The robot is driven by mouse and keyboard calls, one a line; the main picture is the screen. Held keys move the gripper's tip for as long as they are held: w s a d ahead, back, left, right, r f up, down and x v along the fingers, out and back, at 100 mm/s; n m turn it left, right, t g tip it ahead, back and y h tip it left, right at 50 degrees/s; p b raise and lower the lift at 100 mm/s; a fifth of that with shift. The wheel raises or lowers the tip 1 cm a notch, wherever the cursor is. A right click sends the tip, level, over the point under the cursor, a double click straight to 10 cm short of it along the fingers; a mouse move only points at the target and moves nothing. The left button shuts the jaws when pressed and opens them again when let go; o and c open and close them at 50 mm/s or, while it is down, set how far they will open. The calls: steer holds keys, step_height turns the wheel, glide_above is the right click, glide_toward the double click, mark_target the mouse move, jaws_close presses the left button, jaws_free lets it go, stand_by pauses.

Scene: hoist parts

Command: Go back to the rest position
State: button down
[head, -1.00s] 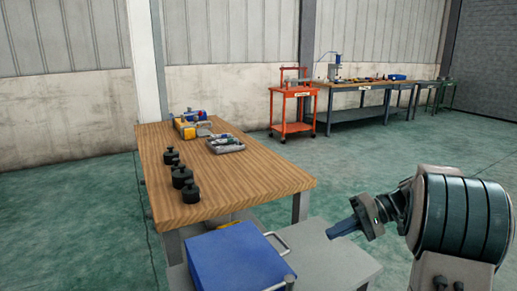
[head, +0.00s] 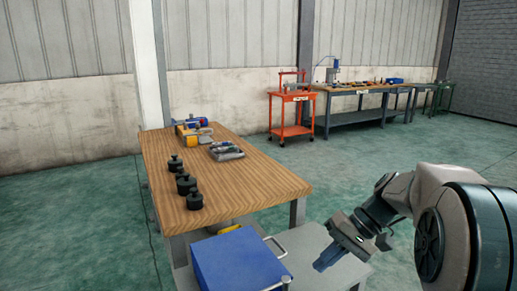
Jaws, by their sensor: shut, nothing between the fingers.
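My gripper (head: 328,258) is at the lower right of the head view, shut and empty. It points down and to the left, over the grey surface (head: 310,242) beside the blue box. My arm reaches in from the right edge. The gripper is apart from the wooden table and touches no part that I can see.
A wooden table (head: 245,188) holds several black weights (head: 186,184), a grey tray of parts (head: 226,152) and a yellow and blue hoist part (head: 193,131). A blue box (head: 238,262) stands in front. An orange cart (head: 291,112) and workbench (head: 350,88) are behind. Green floor at right is clear.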

steer(key=s+r+t+h+p, duration=0.2)
steer(key=s+r+h+p, duration=0.1)
steer(key=s, duration=0.4)
steer(key=s+r+t+h+p, duration=0.2)
steer(key=s+r+h+p, duration=0.2)
steer(key=s+h+p, duration=0.1)
steer(key=shift+s+d+p, duration=0.2)
steer(key=shift+s+p, duration=0.7)
steer(key=shift+p, duration=0.35)
